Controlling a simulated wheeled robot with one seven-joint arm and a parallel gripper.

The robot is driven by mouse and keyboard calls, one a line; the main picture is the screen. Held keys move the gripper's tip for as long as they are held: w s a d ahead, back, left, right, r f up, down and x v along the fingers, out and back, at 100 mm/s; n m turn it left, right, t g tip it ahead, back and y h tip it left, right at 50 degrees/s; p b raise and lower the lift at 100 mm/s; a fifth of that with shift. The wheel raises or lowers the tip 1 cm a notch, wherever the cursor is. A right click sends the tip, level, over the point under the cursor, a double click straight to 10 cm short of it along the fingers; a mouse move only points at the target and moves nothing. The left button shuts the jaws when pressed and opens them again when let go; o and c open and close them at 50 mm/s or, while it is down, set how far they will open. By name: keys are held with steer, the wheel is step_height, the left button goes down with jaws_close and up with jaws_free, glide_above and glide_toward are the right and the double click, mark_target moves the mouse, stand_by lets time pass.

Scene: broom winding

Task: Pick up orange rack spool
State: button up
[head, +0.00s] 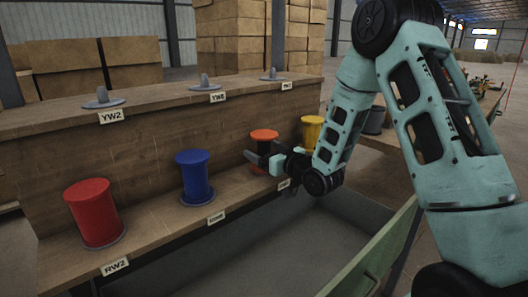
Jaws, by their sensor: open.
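The orange rack spool (264,135) stands upright on the lower wooden shelf, between the blue and yellow spools. My gripper (262,154) is open at the orange spool, in front of its body. Its dark fingers and wrist hide part of the spool. Whether the fingers touch the spool cannot be told. My arm reaches in from the right.
A red spool (94,213) and a blue spool (196,178) stand to the left on the same shelf. A yellow spool (312,131) is close on the right, beside my wrist. Grey holders (103,97) sit on the upper shelf. A grey bin (262,252) lies below.

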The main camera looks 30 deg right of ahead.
steer(key=shift+w+a, duration=0.15)
steer(key=shift+w, duration=0.7)
steer(key=c, duration=1.1)
steer(key=shift+o, duration=0.2)
